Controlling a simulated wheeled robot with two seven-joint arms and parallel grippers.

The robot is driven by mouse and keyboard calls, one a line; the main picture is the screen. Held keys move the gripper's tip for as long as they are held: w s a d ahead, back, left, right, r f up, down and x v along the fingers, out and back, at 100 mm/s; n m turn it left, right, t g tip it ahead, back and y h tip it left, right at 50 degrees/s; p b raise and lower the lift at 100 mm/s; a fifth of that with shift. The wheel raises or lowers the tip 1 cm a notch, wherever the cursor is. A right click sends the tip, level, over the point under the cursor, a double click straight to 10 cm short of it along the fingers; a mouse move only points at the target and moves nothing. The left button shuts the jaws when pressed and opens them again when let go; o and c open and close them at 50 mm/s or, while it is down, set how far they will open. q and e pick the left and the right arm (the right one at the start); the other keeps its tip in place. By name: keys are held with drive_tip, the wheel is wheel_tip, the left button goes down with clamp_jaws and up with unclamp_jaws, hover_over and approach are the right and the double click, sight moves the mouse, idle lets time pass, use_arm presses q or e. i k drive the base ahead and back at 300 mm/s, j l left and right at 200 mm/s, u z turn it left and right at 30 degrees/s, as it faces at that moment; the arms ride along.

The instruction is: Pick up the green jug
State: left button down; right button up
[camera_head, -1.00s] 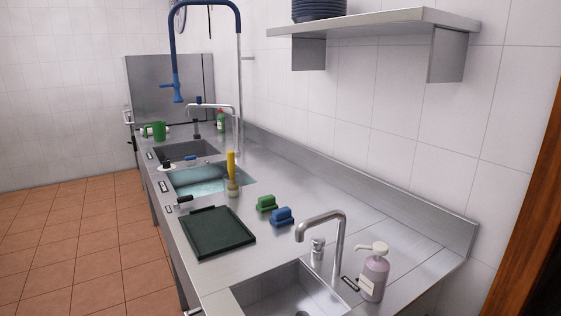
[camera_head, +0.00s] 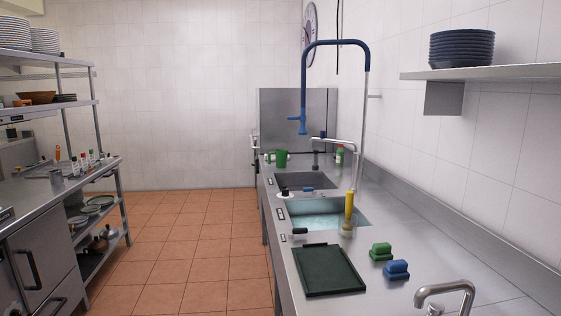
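The green jug (camera_head: 281,159) stands upright at the far end of the steel sink counter (camera_head: 375,262), beyond the sinks and in front of a steel panel. Its handle seems to face left. It is small and distant in the head view. Neither of my grippers shows in this view, and nothing is seen touching the jug.
A blue hose tap (camera_head: 303,90) rises above the sinks. Tiled floor (camera_head: 190,240) is clear between the counter and the left worktop (camera_head: 40,195).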

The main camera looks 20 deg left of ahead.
sight(282, 155)
drive_tip(key=j+u, duration=0.2)
drive_tip(key=u, duration=0.2)
drive_tip(key=j+u, duration=0.2)
drive_tip(key=u, duration=0.2)
drive_tip(key=i+j+u, duration=0.15)
drive_tip(key=i+j, duration=0.35)
drive_tip(key=j, duration=0.25)
drive_tip(key=i+j+u, duration=0.15)
drive_tip(key=i+j, duration=0.35)
drive_tip(key=j, duration=0.15)
drive_tip(key=i+j, duration=0.1)
drive_tip(key=i, duration=1.05)
drive_tip(key=i+j, duration=0.1)
drive_tip(key=i, duration=1.05)
drive_tip(key=i+z, duration=0.1)
drive_tip(key=i, duration=0.85)
drive_tip(key=i+j+z, duration=0.1)
drive_tip(key=i, duration=0.85)
drive_tip(key=i+j+z, duration=0.1)
drive_tip(key=i+z, duration=0.4)
drive_tip(key=i+j+z, duration=0.25)
drive_tip(key=i+z, duration=0.25)
drive_tip(key=i+j+z, duration=0.35)
drive_tip(key=z, duration=0.15)
drive_tip(key=i+z, duration=0.3)
drive_tip(key=i, duration=0.25)
